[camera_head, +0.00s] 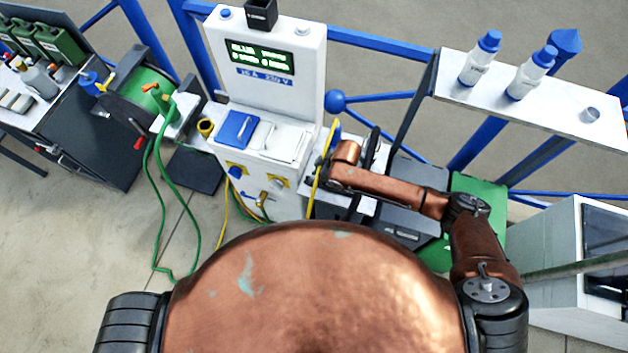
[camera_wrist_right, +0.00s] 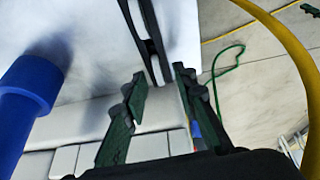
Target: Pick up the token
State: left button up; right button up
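I cannot pick out the token for certain in either view. My right gripper (camera_wrist_right: 160,80) shows in the right wrist view with its two dark green fingers apart. I see nothing held between them. Beyond the fingertips are a white surface (camera_wrist_right: 185,30) and a dark upright strip (camera_wrist_right: 146,32). In the head view my right arm reaches left, and the dark right gripper (camera_head: 370,147) is just right of the white console (camera_head: 265,105), partly hidden by the wrist. My left gripper is in neither view.
A blue-capped bottle (camera_head: 479,58) and another bottle (camera_head: 531,73) stand on the right shelf with a small grey cylinder (camera_head: 591,114). A yellow cable (camera_head: 320,175) runs beside the gripper. A green cable (camera_head: 155,205) hangs at left.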

jog(key=shift+c, duration=0.2)
grip_shut()
jog(key=shift+r, duration=0.15)
jog(key=shift+r, duration=0.6)
jog(key=s+a+r+p, duration=0.3)
jog(key=s+r, duration=0.3)
jog(key=r, duration=0.2)
jog(key=s+a+r+p, duration=0.3)
jog(key=s+r, duration=0.3)
jog(key=r, duration=0.2)
jog(key=shift+s+a+r+p, duration=0.2)
jog(key=shift+a+r+p, duration=0.15)
jog(key=shift+p, duration=0.3)
